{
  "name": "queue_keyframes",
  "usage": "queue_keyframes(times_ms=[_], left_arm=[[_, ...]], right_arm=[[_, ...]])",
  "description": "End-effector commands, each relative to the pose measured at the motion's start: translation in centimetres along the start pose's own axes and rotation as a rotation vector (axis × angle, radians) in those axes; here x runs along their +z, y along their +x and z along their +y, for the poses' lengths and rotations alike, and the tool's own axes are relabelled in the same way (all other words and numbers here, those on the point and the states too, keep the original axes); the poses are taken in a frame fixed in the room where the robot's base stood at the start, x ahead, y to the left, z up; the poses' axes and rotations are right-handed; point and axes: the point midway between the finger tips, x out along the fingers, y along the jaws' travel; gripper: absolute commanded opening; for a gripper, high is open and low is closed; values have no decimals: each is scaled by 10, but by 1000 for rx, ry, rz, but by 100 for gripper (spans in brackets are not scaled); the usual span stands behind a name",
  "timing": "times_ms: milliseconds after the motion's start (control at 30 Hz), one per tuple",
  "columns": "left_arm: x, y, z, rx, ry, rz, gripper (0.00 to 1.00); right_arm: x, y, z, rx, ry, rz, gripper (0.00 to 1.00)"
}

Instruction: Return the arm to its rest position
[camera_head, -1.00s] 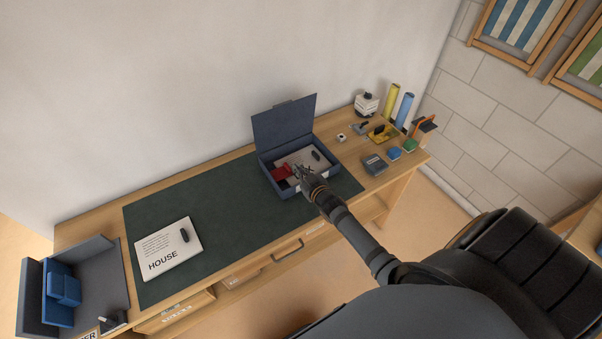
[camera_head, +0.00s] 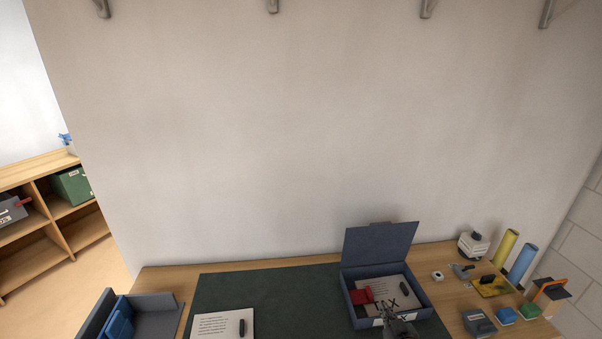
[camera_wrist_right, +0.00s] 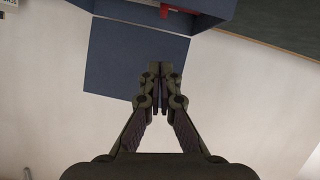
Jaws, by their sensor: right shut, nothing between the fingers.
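My right gripper (camera_head: 398,326) shows at the bottom edge of the head view, in front of the open blue box (camera_head: 427,302). In the right wrist view my right gripper (camera_wrist_right: 160,68) has its fingers together with nothing between them, against the box's raised lid (camera_wrist_right: 130,55) in the picture. The box holds a red object (camera_head: 362,296) and a pale sheet (camera_head: 398,287) with large dark letters, partly hidden by the gripper. Most of my right arm is out of the head view. My left gripper is in neither view.
The box stands on a dark green mat (camera_head: 270,290) on a wooden bench (camera_head: 160,279). A white sheet (camera_head: 212,324) lies left on the mat. Beyond the box's right side are a yellow roll (camera_head: 507,247), a blue roll (camera_head: 522,264) and small tools. The mat between sheet and box is clear.

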Motion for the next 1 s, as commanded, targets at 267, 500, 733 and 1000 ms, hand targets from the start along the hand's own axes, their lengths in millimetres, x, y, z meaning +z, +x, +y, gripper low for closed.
queue_keyframes(times_ms=[267,500,733,1000], left_arm=[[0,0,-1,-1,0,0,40],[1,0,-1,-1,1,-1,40],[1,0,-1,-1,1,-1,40],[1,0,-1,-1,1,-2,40]], right_arm=[[30,-95,-26,-20,35,-442,0],[40,-167,-38,-64,40,-683,0],[41,-235,-47,-112,37,-872,0],[112,-196,-55,-112,41,-917,0]])
